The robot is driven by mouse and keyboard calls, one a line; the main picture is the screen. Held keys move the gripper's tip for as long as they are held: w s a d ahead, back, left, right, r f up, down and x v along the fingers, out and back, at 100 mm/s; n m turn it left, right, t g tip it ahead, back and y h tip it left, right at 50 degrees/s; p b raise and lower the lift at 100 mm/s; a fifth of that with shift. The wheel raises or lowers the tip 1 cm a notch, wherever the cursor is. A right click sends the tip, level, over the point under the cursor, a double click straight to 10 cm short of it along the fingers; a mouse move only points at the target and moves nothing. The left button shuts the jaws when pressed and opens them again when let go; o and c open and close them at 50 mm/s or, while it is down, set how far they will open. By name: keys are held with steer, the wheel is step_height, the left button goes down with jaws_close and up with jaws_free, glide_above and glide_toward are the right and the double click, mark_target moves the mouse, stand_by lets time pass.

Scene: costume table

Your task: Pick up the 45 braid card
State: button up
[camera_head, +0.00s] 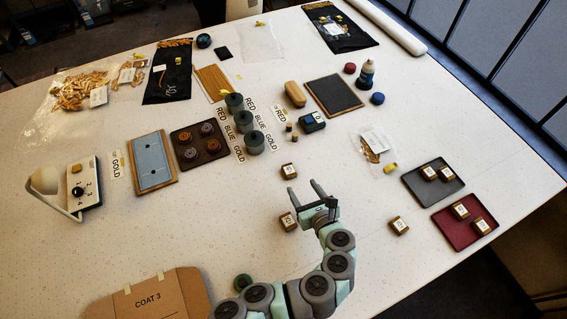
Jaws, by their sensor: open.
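Several small brown-gold braid cards with white number labels are in view; the numbers are too small to read surely, so I cannot tell which is the 45. One card (289,171) lies on the table just beyond my gripper (303,191). A second card (288,221) lies beside my gripper, on its near left. A third card (399,226) lies alone to the right. Two cards (429,173) lie in the grey tray (436,193), and two more (460,211) lie in the dark red tray (462,235). My gripper is open, with nothing visible between its fingers.
Grey-green spools (254,143), a dark mat (334,95) and a blue device (312,122) lie beyond my gripper. The table between my gripper and the trays is mostly clear.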

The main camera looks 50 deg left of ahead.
mark_target(290, 171)
steer(key=shift+w+a+f, duration=0.15)
steer(key=shift+a+f, duration=0.05)
steer(key=shift+a, duration=0.35)
steer(key=x, duration=0.4)
steer(key=shift+w+a+f+p, duration=0.15)
steer(key=shift+f+p, duration=0.05)
steer(key=shift+p, duration=0.1)
steer(key=shift+f+x, duration=0.15)
steer(key=shift+x, duration=1.15)
steer(key=shift+f+x, duration=0.15)
steer(key=shift+x, duration=1.15)
steer(key=shift+c, duration=0.4)
jaws_close()
